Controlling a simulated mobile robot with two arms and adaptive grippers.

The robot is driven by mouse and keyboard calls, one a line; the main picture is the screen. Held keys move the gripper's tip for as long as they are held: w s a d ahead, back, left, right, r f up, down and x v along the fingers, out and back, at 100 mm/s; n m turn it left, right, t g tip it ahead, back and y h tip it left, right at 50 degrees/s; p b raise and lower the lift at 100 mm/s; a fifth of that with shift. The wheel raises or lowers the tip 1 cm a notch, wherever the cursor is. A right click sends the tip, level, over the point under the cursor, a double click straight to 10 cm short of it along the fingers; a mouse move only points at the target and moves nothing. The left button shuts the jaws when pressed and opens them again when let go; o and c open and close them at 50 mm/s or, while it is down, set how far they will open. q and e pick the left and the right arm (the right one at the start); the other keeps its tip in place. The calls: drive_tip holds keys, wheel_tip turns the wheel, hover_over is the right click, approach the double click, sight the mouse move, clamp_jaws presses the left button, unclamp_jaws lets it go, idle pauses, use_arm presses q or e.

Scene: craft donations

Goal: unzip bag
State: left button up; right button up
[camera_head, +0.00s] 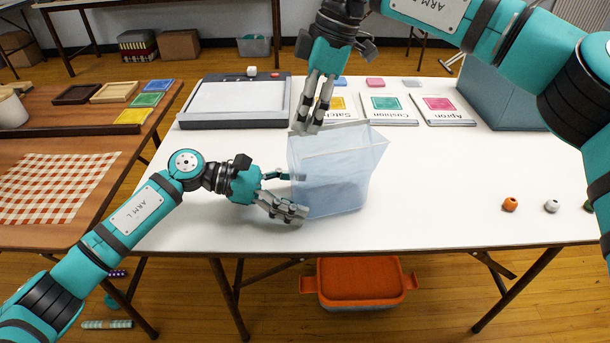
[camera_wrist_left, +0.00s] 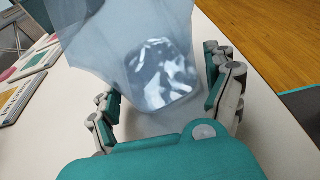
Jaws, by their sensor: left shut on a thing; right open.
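A translucent pale-blue bag (camera_head: 340,178) stands upright on the white table, its top rim spread wide on the right. My left gripper (camera_head: 291,196) is shut on the lower left part of the bag. In the left wrist view the bag (camera_wrist_left: 158,72) lies between the two fingers of the left gripper (camera_wrist_left: 170,88). My right gripper (camera_head: 311,124) points down at the bag's upper left corner, its fingers slightly apart. I cannot tell whether they touch the rim. The zip slider is not clearly visible.
A grey tray (camera_head: 240,128) lies at the back left of the white table (camera_head: 450,215). Labelled cards (camera_head: 388,108) and a blue-grey bin (camera_head: 500,95) stand behind the bag. Orange (camera_head: 510,204) and silver (camera_head: 551,205) beads lie at right. The table between bag and beads is clear.

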drive_tip(key=shift+r, duration=0.1)
drive_tip(key=shift+c, duration=1.2)
use_arm(q)
drive_tip(key=shift+w+a, duration=0.1)
use_arm(e)
wheel_tip(320, 180, up, 7)
use_arm(q)
drive_tip(key=o, duration=0.7)
drive_tip(key=shift+c, duration=0.2)
